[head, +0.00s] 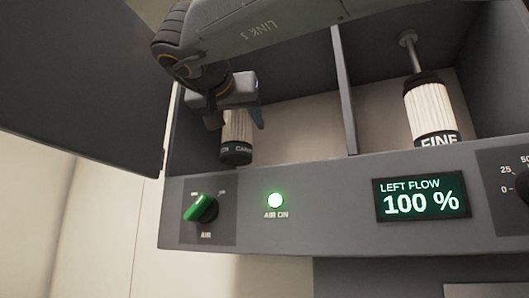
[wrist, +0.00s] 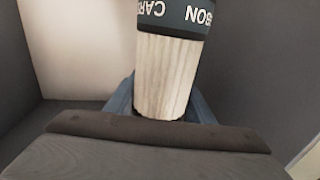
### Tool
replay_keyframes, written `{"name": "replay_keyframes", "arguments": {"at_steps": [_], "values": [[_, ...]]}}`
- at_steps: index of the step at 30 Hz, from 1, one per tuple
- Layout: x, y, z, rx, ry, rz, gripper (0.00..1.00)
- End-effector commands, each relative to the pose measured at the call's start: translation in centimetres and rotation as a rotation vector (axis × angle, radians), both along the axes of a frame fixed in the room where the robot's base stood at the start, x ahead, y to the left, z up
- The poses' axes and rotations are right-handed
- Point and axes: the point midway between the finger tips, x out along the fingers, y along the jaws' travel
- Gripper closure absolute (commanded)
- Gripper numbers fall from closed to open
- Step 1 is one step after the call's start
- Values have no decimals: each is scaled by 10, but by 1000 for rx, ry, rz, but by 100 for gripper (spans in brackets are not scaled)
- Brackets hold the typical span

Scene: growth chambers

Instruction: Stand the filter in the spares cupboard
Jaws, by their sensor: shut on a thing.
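A pleated, cream-coloured filter (head: 237,125) with a dark band lettered "CARBON" at its lower end is in the left bay of a grey cabinet in the head view. My gripper (head: 236,98) is shut on its upper part, and the filter hangs below it. In the wrist view the filter (wrist: 170,70) stands out between the blue fingers (wrist: 160,105), with its dark band at the top of the picture. My gripper hides its held end. I cannot tell which enclosure, if any, is the spares cupboard.
A second filter marked "FINE" (head: 430,108) hangs from a stem in the right bay, past a divider (head: 344,90). An open dark door (head: 75,75) stands at the left. The front panel has a green air knob (head: 202,208), a lit "AIR ON" lamp (head: 275,200) and a display (head: 421,194) reading "LEFT FLOW 100 %".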

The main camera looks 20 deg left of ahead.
Motion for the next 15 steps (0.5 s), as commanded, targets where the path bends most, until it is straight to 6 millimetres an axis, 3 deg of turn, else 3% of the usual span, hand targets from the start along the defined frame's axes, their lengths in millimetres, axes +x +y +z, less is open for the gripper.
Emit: {"name": "replay_keyframes", "arguments": {"at_steps": [9,15], "values": [[1,0,-35,-2,1,0,82],[3,0,-38,1,-1,0,82]]}}
